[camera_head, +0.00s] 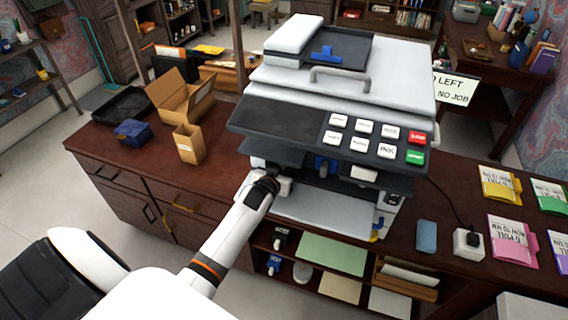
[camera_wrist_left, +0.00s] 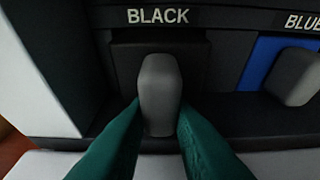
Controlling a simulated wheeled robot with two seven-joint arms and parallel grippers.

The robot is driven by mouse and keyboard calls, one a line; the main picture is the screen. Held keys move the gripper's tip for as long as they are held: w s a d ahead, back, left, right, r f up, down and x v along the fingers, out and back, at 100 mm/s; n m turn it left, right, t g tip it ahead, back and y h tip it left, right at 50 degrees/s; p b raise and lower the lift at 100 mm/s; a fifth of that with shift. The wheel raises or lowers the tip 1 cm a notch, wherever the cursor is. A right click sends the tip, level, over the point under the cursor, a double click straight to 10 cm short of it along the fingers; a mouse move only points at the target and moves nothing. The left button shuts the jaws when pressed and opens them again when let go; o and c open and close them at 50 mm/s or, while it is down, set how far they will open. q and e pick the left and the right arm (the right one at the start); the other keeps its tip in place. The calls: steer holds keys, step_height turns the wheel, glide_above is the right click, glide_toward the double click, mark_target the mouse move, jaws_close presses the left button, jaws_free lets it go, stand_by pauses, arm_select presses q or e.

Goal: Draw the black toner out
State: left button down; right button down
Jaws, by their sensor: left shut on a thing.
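My left gripper (camera_wrist_left: 158,130) is shut on this handle, one teal finger on each side. In the head view my left gripper (camera_head: 268,180) is at the left side of the open bay, and hides the black toner there. The blue toner (camera_wrist_left: 262,62) is to the right of it. My right gripper is not in view.
An open cardboard box (camera_head: 180,95), a small brown box (camera_head: 189,143) and a black tray (camera_head: 122,105) are on the desk left of the printer. Coloured folders (camera_head: 510,240) lie at the right. A shelf under the printer holds papers (camera_head: 330,254).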

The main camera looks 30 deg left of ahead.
arm_select(q)
steer(key=shift+s+d+p, duration=0.25)
steer(key=shift+s+p, duration=0.3)
steer(key=shift+s, duration=0.45)
steer(key=shift+s+d+p, duration=0.2)
steer(key=shift+s+p, duration=0.4)
steer(key=shift+s, duration=0.45)
steer(key=shift+s+d+p, duration=0.25)
steer(key=shift+s+p, duration=0.3)
steer(key=shift+s, duration=0.45)
steer(key=shift+s+d+p, duration=0.2)
steer(key=shift+s+p, duration=0.2)
steer(key=shift+s, duration=0.45)
steer(key=shift+s+d+p, duration=0.2)
steer(key=shift+s+p, duration=0.2)
steer(key=shift+s, duration=0.45)
steer(key=shift+s+d+p, duration=0.2)
steer(key=shift+s+p, duration=0.2)
steer(key=shift+s, duration=0.45)
steer(key=s+d, duration=0.4)
steer(key=s, duration=1.2)
steer(key=shift+s, duration=0.25)
steer(key=shift+w+r, duration=0.1)
